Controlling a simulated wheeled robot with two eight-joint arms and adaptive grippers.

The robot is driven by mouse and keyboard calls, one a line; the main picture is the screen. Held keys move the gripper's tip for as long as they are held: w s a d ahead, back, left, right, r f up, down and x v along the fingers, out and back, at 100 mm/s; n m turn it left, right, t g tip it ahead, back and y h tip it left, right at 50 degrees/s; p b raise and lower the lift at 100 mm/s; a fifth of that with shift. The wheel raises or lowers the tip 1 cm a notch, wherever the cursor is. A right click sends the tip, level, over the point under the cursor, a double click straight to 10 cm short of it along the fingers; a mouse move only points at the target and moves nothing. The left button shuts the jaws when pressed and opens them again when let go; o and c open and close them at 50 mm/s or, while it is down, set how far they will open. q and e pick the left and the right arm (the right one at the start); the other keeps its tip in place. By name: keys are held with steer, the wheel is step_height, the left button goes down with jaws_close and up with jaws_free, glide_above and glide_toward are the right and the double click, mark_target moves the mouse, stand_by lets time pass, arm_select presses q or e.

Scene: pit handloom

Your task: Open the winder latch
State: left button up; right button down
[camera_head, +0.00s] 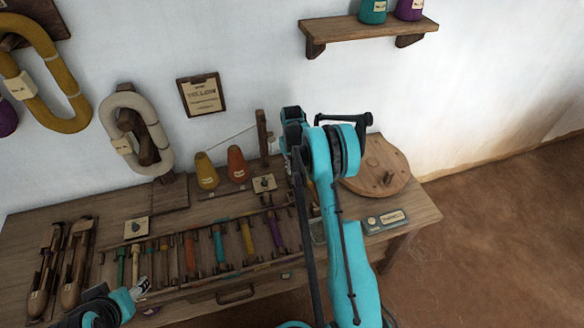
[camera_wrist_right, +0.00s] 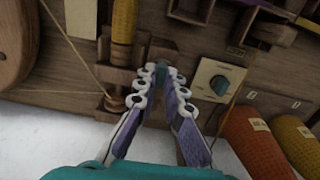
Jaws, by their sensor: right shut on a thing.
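In the right wrist view my right gripper (camera_wrist_right: 163,76) points at the bench top with its two fingers converged on a small grey-teal piece (camera_wrist_right: 162,68), which looks like the winder latch. The fingertips cover most of it, so I cannot tell its angle. It stands beside the wooden spindle block holding a yellow bobbin (camera_wrist_right: 123,28). The winder's round wooden wheel (camera_head: 382,168) is at the bench's right end in the head view. My right arm hides the latch area there. My left gripper (camera_head: 142,287) is low at the front left; its finger opening is unclear.
A dial plate (camera_wrist_right: 216,80) lies right of the right fingers. Orange (camera_head: 237,164) and yellow (camera_head: 206,172) cones stand behind it, near an upright post (camera_head: 263,138). A bobbin rack (camera_head: 190,255) fills the bench front. A labelled box (camera_head: 385,221) sits at the right edge.

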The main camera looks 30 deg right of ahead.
stand_by(0.3)
steer(key=c, duration=1.6)
jaws_free()
steer(key=shift+r, duration=0.1)
step_height(320, 180, up, 12)
steer(key=shift+f, duration=0.1)
